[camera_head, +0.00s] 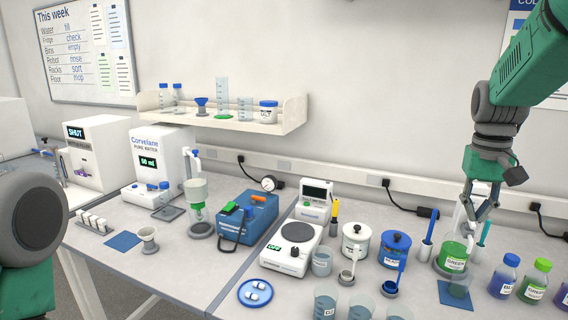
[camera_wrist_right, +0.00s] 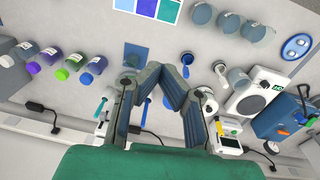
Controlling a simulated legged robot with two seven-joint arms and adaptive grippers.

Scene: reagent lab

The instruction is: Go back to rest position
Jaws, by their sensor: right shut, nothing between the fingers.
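My right gripper (camera_head: 480,218) hangs from the green arm at the right of the head view, fingers pointing down. It is above the green-filled container (camera_head: 452,258) labelled green. In the right wrist view its fingertips (camera_wrist_right: 168,76) come together with nothing between them. A grey and green part of my left arm shows at the left edge of the head view. The left gripper itself is not in view.
Bottles with blue (camera_head: 503,276) and green (camera_head: 534,281) caps stand right of the right gripper. A blue lidded pot (camera_head: 394,250), a white lidded pot (camera_head: 356,240) and a hot plate (camera_head: 292,250) stand to its left. A shelf (camera_head: 290,122) is on the wall.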

